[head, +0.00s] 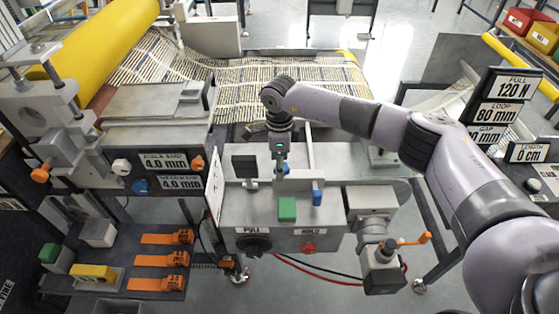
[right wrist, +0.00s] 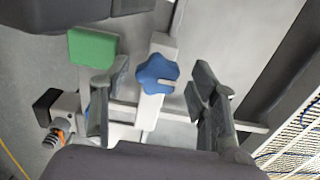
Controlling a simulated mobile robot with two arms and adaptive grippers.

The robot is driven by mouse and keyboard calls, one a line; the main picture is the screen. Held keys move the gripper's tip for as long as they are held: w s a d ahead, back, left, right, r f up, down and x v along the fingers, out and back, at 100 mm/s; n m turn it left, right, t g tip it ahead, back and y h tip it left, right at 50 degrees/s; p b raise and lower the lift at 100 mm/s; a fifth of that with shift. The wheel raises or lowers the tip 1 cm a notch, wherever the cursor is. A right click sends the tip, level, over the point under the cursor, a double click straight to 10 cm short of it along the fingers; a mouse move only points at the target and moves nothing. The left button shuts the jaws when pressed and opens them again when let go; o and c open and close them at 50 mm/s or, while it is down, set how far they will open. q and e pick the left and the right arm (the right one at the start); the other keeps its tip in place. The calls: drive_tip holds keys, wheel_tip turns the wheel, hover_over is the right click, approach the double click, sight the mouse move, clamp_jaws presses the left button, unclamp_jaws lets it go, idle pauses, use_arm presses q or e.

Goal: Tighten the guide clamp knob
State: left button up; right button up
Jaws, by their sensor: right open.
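A blue star-shaped knob (right wrist: 157,73) sits on a pale bar in the right wrist view. My right gripper (right wrist: 153,103) is open, with one finger on each side of the bar just below the knob in the picture. Clear gaps show between the fingers and the knob, and nothing is held. In the head view my right gripper (head: 282,165) points down over the grey machine bed behind the control box. It hides most of what lies under it; only a bit of blue shows there. My left gripper is not in view.
A green block (right wrist: 93,47) stands left of the knob in the right wrist view. A black plate (head: 244,166) stands left of my gripper. Patterned mesh (head: 300,82) lies behind.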

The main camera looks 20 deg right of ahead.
drive_tip(key=shift+f, duration=0.15)
drive_tip(key=c, duration=1.2)
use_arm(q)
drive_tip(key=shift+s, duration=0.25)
use_arm(e)
drive_tip(key=shift+o, duration=0.2)
